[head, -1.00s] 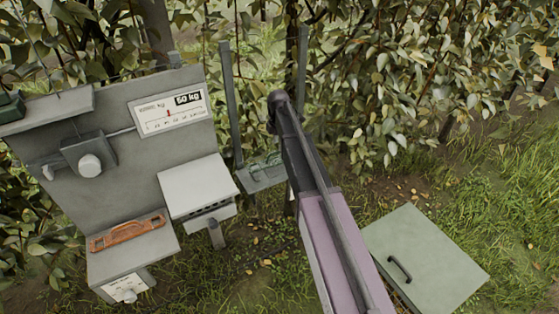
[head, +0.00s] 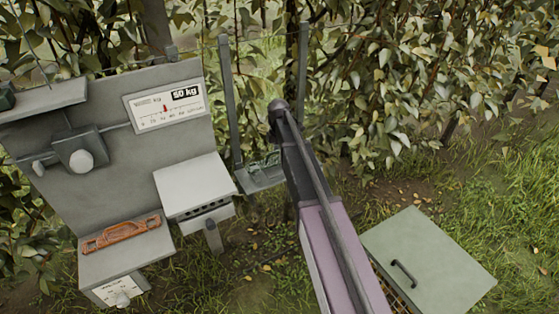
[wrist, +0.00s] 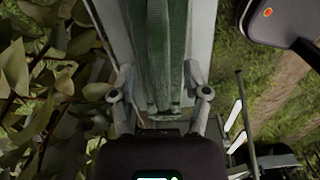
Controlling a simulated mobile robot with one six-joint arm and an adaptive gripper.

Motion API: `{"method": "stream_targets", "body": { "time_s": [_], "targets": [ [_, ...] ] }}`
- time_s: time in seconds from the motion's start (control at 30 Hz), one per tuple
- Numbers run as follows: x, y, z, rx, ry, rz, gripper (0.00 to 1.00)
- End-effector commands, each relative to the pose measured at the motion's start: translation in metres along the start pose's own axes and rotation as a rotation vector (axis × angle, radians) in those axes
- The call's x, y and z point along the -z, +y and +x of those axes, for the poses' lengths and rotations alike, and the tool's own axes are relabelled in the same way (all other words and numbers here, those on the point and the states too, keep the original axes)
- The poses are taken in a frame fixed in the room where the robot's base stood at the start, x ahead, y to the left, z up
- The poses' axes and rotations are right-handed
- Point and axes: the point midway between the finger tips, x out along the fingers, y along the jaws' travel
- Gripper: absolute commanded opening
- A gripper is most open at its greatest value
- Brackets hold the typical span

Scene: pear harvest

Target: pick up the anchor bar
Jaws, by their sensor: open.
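A green bar-like piece (wrist: 162,50) lies lengthwise in a pale grey tray in the wrist view. It is probably the anchor bar, though no label shows. My gripper (wrist: 159,95) is open there, one finger on each side of the green piece's near end. I cannot tell whether the fingers touch it. In the head view a green piece with openings (head: 264,161) sits on a small grey tray (head: 262,179) by a post. My arm crosses in front, and my gripper cannot be made out in that view.
An orange bar with cutouts (head: 122,234) lies on a grey ledge at left. A grey panel (head: 70,195) carries a knob and a kg scale (head: 165,107). A white-topped box (head: 195,184) stands beside the tray. A green lidded crate (head: 428,262) is at lower right. Foliage hangs close behind.

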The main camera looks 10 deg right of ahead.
Motion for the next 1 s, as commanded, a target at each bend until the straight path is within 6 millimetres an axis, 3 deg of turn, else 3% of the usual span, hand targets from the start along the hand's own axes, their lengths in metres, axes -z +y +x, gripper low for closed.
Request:
{"method": "stream_targets", "body": {
  "time_s": [0.37,0.57,1.0],
  "targets": [
    [0.0000,0.0000,-0.0001,0.000,0.000,0.000,0.58],
    [-0.0001,0.0000,-0.0001,0.000,0.000,0.000,0.00],
    [-0.0001,0.0000,-0.0005,0.000,0.000,0.000,0.00]
  ]
}}
